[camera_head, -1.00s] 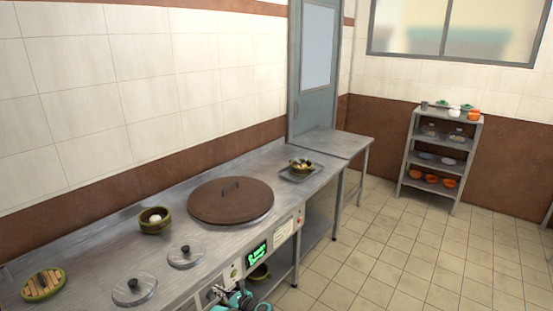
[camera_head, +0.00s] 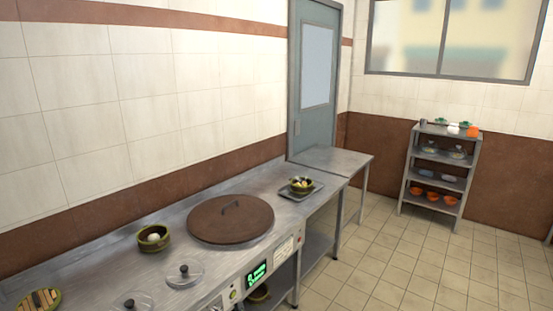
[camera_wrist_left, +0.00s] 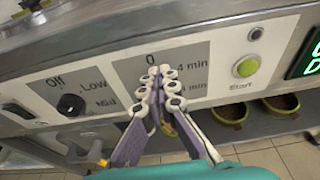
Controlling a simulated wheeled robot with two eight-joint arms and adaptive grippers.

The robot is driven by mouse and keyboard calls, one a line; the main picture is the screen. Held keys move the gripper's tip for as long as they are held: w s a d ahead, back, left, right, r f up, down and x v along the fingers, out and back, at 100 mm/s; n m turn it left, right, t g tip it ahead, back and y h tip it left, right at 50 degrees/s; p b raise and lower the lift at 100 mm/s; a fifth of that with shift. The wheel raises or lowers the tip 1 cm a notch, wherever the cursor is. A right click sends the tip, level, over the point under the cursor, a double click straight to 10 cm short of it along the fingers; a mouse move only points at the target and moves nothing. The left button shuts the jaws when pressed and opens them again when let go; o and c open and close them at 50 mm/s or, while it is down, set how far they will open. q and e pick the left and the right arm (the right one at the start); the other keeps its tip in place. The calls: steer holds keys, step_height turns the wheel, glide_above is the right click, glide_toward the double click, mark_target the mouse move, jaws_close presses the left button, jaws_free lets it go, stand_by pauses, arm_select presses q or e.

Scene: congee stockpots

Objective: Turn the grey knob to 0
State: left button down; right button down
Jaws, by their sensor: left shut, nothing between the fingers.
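My left gripper (camera_wrist_left: 162,85) is shut and empty, its fingertips together in front of the timer dial plate (camera_wrist_left: 190,58), which is marked 0 and 4 min. The grey knob is not clearly visible; the fingertips cover the middle of this plate. I cannot tell whether they touch a knob or where it points. Left of it a black knob (camera_wrist_left: 70,104) sits on a plate marked Off, Low and Mid. In the head view the control panel (camera_head: 232,294) is at the bottom edge. My right gripper is in neither view.
A green Start button (camera_wrist_left: 247,67) and a lit display (camera_wrist_left: 309,54) are right of the dial. A pale valve-like part (camera_wrist_left: 78,140) is below the black knob. Bowls (camera_wrist_left: 228,109) stand on the shelf below. A large brown lid (camera_head: 231,222) lies on the counter.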

arm_select(q)
steer(key=shift+s+a, duration=0.35)
steer(key=shift+s, duration=0.1)
steer(key=shift+r, duration=0.45)
steer(key=v, duration=0.3)
steer(key=f+v, duration=0.1)
steer(key=v, duration=0.1)
steer(key=shift+s+d+f, duration=0.1)
steer(key=shift+s+d, duration=0.25)
steer(key=shift+d, duration=0.1)
